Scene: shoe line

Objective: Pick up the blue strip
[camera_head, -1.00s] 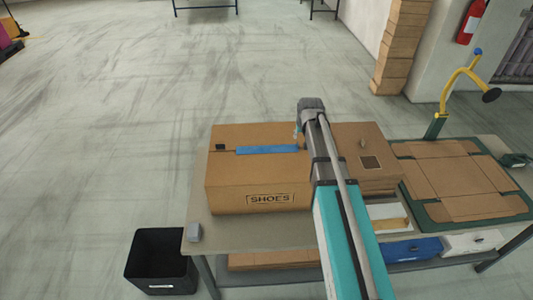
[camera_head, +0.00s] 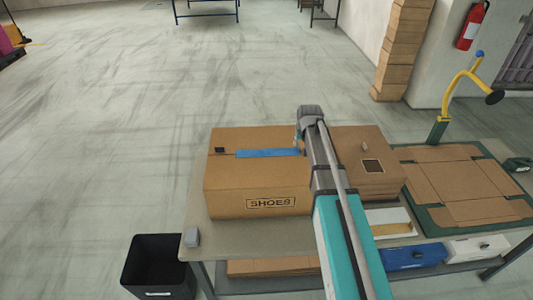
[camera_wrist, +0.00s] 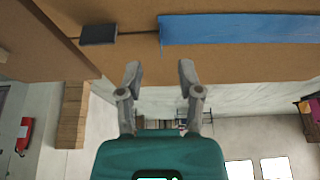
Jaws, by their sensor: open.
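The blue strip (camera_head: 267,153) lies flat on top of a brown cardboard box (camera_head: 258,203) marked SHOES, along the seam of its lid. In the wrist view the blue strip (camera_wrist: 240,29) runs from the middle to the right edge at the top. My gripper (camera_wrist: 159,75) is open and empty, its two fingertips apart from the strip and below it in that picture. In the head view my arm reaches over the right side of the box and hides the strip's right end; the fingers are mostly hidden there.
A small dark piece (camera_head: 219,150) sits left of the strip on the lid. Another brown box (camera_head: 375,182) stands just right of my arm. A flattened carton (camera_head: 467,190) lies on a green mat. A black bin (camera_head: 160,266) stands on the floor left of the table.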

